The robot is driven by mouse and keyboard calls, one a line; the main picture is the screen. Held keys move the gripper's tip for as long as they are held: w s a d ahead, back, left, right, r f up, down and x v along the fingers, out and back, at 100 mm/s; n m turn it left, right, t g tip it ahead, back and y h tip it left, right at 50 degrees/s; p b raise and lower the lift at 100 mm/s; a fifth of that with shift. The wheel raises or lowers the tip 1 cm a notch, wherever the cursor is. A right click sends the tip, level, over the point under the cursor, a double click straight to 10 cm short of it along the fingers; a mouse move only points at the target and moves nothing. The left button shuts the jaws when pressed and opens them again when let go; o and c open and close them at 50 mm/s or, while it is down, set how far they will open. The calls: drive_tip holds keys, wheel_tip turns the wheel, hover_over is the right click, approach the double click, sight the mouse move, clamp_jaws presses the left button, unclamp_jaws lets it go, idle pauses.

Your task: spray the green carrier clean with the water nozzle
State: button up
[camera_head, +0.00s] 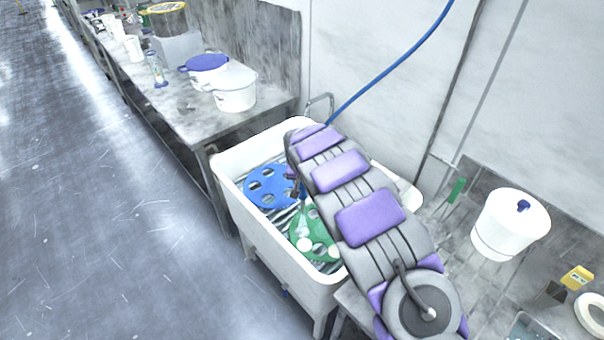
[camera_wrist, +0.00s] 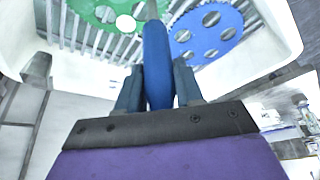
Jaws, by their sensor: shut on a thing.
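The green carrier (camera_head: 312,240), a round plate with holes, lies on the slatted rack in the white sink (camera_head: 327,291). White patches show on it. It also shows at the top of the wrist view (camera_wrist: 110,12). My gripper (camera_wrist: 158,85) is shut on the blue handle of the water nozzle (camera_wrist: 156,62). The nozzle's grey tip points toward the carrier's edge in the wrist view. In the head view my arm hides part of the sink and carrier, and the nozzle (camera_head: 303,199) is above the rack. I cannot make out any water spray.
A blue carrier (camera_head: 268,187) lies beside the green one on the rack. A blue hose (camera_head: 392,68) runs up along the wall. White buckets (camera_head: 235,90) stand on the left bench; a lidded white bucket (camera_head: 508,226) stands on the right bench.

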drive_tip(key=shift+s+d+r+p, duration=0.15)
drive_tip(key=shift+s+p, duration=0.15)
drive_tip(key=shift+s, duration=0.65)
drive_tip(key=shift+s+d+f+p, duration=0.15)
drive_tip(key=shift+s+p, duration=0.1)
drive_tip(key=shift+s, duration=0.65)
drive_tip(key=shift+s+d+r+p, duration=0.15)
drive_tip(key=shift+s+p, duration=0.15)
drive_tip(key=shift+s, duration=0.65)
drive_tip(key=s+d, duration=0.2)
drive_tip(key=d, duration=1)
drive_tip(key=shift+w, duration=0.15)
drive_tip(key=w+a, duration=0.3)
drive_tip(key=w, duration=1.6)
drive_tip(key=shift+w+p, duration=0.2)
drive_tip(key=shift+p, duration=0.1)
idle(0.9)
idle(0.7)
